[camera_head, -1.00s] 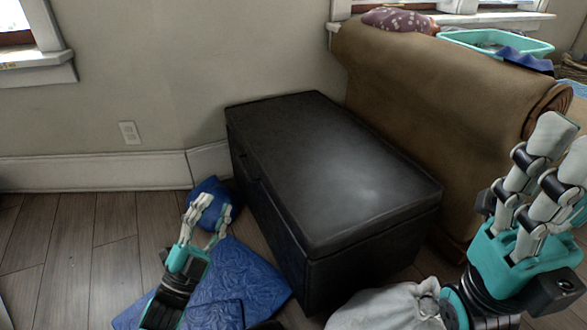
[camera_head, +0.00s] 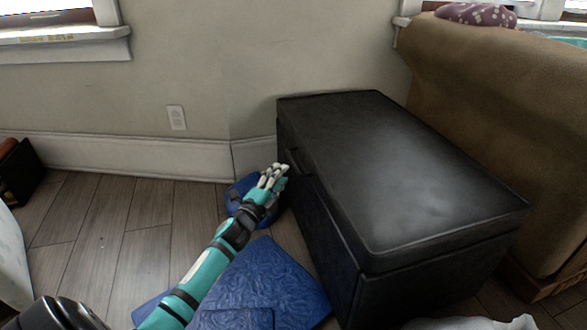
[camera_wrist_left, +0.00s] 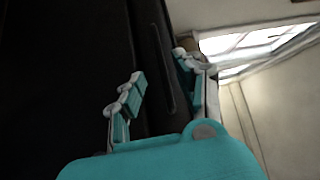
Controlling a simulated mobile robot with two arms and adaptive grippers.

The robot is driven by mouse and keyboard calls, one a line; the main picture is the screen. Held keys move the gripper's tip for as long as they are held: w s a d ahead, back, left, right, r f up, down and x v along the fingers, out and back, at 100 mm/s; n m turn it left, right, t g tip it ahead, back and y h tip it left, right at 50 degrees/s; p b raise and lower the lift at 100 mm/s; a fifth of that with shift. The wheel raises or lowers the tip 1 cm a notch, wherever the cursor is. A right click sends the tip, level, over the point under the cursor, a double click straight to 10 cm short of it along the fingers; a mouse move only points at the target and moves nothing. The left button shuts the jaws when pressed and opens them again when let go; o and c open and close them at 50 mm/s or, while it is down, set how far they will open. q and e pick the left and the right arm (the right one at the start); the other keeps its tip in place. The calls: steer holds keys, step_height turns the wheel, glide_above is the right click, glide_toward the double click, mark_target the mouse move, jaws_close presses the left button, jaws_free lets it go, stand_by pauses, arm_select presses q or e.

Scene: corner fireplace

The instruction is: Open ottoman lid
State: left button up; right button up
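The black ottoman (camera_head: 345,235) stands against the wall in the head view, its lid (camera_head: 400,175) lying flat and closed. A handle (camera_head: 297,162) sits on its left-facing side, near the lid seam. My left gripper (camera_head: 276,172) is close to this handle. In the left wrist view, the left gripper (camera_wrist_left: 158,68) has its fingers spread apart, with the strip-like handle (camera_wrist_left: 164,75) showing between them and the dark ottoman side (camera_wrist_left: 65,75) beyond. I cannot tell whether the fingers touch it. My right gripper is out of view.
Blue cushions or fabric (camera_head: 265,285) lie on the wooden floor under my left arm. A brown sofa-like piece (camera_head: 500,95) stands to the ottoman's right. A pale cloth (camera_head: 480,323) lies at the front edge. The floor at left (camera_head: 105,215) is clear.

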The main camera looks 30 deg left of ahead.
mark_target(293, 161)
arm_select(q)
steer(key=shift+w+a+r+b, duration=0.15)
steer(key=shift+w+b, duration=0.35)
steer(key=shift+w, duration=0.8)
steer(key=shift+w+a+r+b, duration=0.15)
steer(key=shift+w+b, duration=0.4)
steer(key=shift+w, duration=0.7)
steer(key=shift+w+r+b, duration=0.2)
steer(key=shift+w+b, duration=0.3)
steer(key=shift+w, duration=0.8)
jaws_close()
